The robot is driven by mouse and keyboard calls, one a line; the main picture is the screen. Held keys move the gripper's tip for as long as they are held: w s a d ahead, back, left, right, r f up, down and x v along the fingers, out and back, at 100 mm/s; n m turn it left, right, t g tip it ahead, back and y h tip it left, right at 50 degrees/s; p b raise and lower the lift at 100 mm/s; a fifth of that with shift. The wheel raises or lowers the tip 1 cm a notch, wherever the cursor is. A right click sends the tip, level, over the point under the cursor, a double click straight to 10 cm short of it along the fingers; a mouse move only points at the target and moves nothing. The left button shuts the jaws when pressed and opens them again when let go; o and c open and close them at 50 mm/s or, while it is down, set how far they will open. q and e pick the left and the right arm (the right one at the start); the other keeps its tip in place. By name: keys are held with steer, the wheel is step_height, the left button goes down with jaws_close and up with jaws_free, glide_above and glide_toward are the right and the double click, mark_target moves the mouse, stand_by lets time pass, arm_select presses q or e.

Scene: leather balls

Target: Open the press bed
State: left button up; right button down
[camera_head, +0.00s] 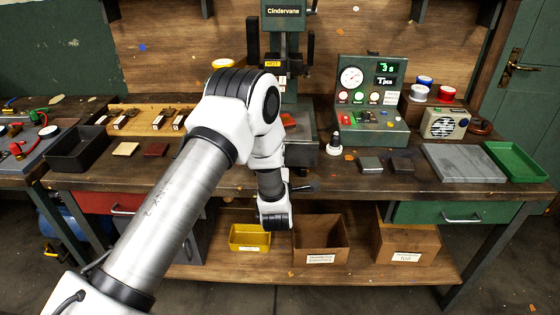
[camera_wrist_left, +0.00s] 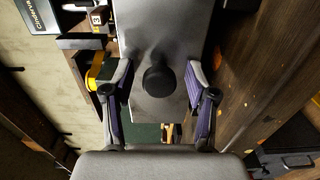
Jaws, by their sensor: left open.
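The green press (camera_head: 284,45) with its "Cindervane" sign stands at the back middle of the bench. My left arm covers much of its lower part in the head view. The press bed (camera_head: 302,127) shows only partly to the right of my arm. In the left wrist view a grey metal body (camera_wrist_left: 165,22) carries a round black knob (camera_wrist_left: 158,80). My left gripper (camera_wrist_left: 159,92) is open, with one finger on each side of the knob and gaps between. I cannot tell how near the fingertips are in depth. My left gripper is hard to make out in the head view.
A control box (camera_head: 371,95) with a gauge stands right of the press. A small black-knobbed item (camera_head: 334,143) and a dark block (camera_head: 370,165) lie on the bench front. A grey slab (camera_head: 462,163) and green tray (camera_head: 516,160) are at right. Bins (camera_head: 321,240) sit below.

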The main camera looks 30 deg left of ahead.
arm_select(q)
steer(key=v, duration=1.2)
